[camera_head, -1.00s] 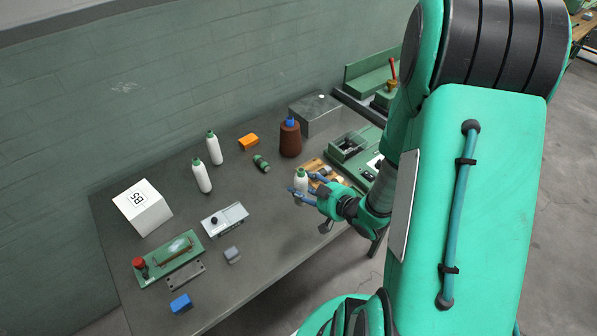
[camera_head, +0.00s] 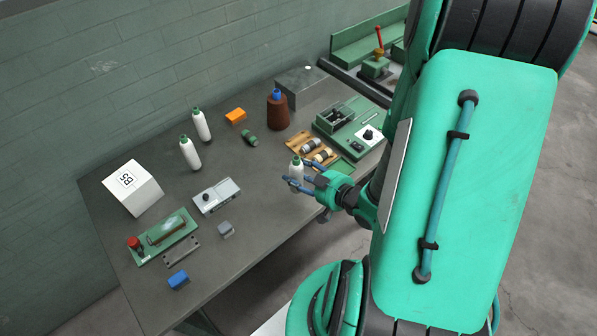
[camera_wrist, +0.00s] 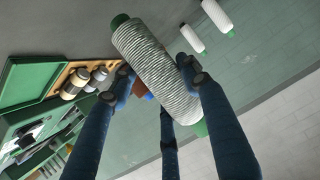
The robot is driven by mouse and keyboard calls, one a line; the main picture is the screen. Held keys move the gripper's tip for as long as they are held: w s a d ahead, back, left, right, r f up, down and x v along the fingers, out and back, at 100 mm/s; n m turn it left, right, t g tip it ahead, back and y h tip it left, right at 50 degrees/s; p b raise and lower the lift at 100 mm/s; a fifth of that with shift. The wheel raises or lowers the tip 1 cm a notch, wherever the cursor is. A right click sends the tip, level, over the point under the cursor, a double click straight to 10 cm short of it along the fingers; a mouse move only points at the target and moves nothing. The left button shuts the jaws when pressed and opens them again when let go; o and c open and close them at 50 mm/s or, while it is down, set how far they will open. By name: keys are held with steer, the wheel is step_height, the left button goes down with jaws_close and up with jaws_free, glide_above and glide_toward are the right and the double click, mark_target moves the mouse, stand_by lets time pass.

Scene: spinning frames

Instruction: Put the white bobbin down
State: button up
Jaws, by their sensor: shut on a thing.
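A white bobbin (camera_head: 296,168) with a green tip is held in my gripper (camera_head: 301,176), near the front right edge of the table (camera_head: 250,215). In the wrist view the same white bobbin (camera_wrist: 155,68) lies between the blue fingers of my gripper (camera_wrist: 160,85), which are shut on it. In the head view it stands roughly upright. Whether its base touches the table top is hard to tell. Two similar white bobbins, one (camera_head: 190,153) and another (camera_head: 201,125), stand upright towards the wall.
A wooden tray (camera_head: 293,140) with small parts and a green machine (camera_head: 345,125) lie just behind my gripper. Bare table lies left of the gripper.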

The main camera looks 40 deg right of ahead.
steer(key=shift+w, duration=0.1)
stand_by(0.6)
steer(key=shift+w+a+r, duration=0.15)
steer(key=shift+w+a, duration=0.25)
steer(key=shift+w, duration=0.35)
steer(key=w+a+r+n+y, duration=0.2)
steer(key=w+a, duration=0.4)
steer(key=w, duration=0.2)
steer(key=w+a+r+n+y, duration=0.1)
steer(key=w+a+r, duration=0.2)
steer(key=a, duration=0.7)
steer(key=w+a+r+n+g+y, duration=0.1)
steer(key=w+a, duration=0.4)
steer(key=a, duration=0.5)
steer(key=w+a+r+n+g+y, duration=0.1)
steer(key=w+a+r+n+y, duration=0.1)
steer(key=a, duration=0.8)
step_height(320, 180, up, 3)
steer(key=shift+w+a+y, duration=0.2)
steer(key=shift+w+y, duration=0.3)
steer(key=shift+w, duration=0.6)
steer(key=shift+w, duration=0.1)
steer(key=w+a, duration=0.2)
steer(key=w, duration=0.5)
steer(key=w+a+f+b, duration=0.1)
steer(key=w+a, duration=0.1)
steer(key=w, duration=0.6)
steer(key=shift+a+f, duration=0.25)
steer(key=shift+a, duration=0.1)
